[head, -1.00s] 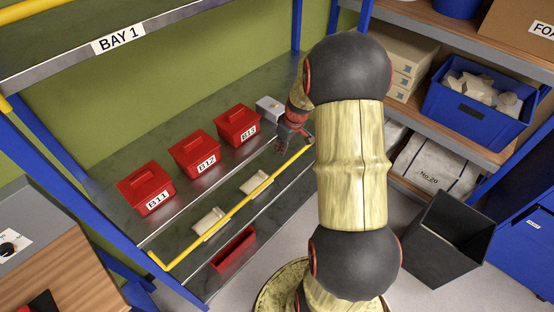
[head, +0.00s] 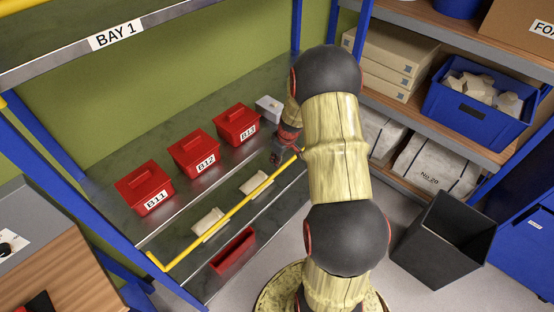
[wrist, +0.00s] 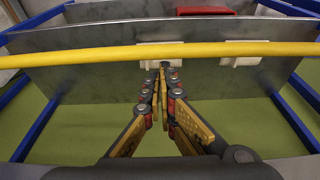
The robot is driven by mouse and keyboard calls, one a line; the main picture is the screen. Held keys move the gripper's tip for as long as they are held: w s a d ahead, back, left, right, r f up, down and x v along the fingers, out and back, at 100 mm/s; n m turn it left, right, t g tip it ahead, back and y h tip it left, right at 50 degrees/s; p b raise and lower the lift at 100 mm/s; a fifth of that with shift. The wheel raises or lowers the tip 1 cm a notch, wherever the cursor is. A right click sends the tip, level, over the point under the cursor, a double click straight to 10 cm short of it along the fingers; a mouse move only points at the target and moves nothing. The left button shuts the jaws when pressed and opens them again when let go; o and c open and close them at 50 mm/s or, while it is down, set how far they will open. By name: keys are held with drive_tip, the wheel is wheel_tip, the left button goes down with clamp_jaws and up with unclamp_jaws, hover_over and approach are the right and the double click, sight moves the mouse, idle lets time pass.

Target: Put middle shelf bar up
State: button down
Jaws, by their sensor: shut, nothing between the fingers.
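The middle shelf bar (head: 232,211) is a yellow rail running along the front of the middle shelf (head: 115,205). It lies low, slightly out from and below the shelf edge, with a bent end at the left; its right end is hidden near my arm. My gripper (head: 278,158) is shut and empty by the bar's right part, partly hidden by my arm. In the wrist view the bar (wrist: 90,56) crosses the whole picture, just beyond the closed fingertips (wrist: 164,68). I cannot tell whether they touch it.
Red bins B11 (head: 145,188), B12 (head: 195,153) and B13 (head: 237,124) stand on the middle shelf, with a small grey box (head: 269,108) farther right. Cream pieces (head: 208,222) and a red tray (head: 233,251) sit lower. A black bin (head: 445,240) stands on the floor at right.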

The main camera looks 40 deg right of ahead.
sight(283, 169)
drive_tip(key=shift+s+r+g+p, duration=0.15)
drive_tip(key=shift+s+g+p, duration=0.5)
drive_tip(key=shift+p, duration=1.45)
drive_tip(key=g+p, duration=0.1)
drive_tip(key=p, duration=0.1)
drive_tip(key=s+g+p, duration=0.1)
drive_tip(key=g+p, duration=0.1)
drive_tip(key=s+g+p, duration=0.1)
drive_tip(key=g+p, duration=0.1)
drive_tip(key=shift+s+d+r, duration=0.15)
drive_tip(key=shift+s+r, duration=0.1)
drive_tip(key=shift+r, duration=0.1)
drive_tip(key=shift+s+r, duration=0.6)
drive_tip(key=shift+s, duration=0.35)
drive_tip(key=shift+s+d+r+g+h+p, duration=0.15)
drive_tip(key=shift+s+r+g, duration=0.2)
drive_tip(key=shift+r+g, duration=0.45)
drive_tip(key=shift+s+a+r+g+h+p, duration=0.1)
drive_tip(key=shift+s+r+g, duration=0.3)
drive_tip(key=shift+r+g, duration=0.4)
drive_tip(key=shift+s+d+r+g+h+p, duration=0.15)
drive_tip(key=shift+s+r+g, duration=0.3)
drive_tip(key=shift+r, duration=0.55)
drive_tip(key=shift+r+g, duration=0.15)
drive_tip(key=shift+g, duration=0.15)
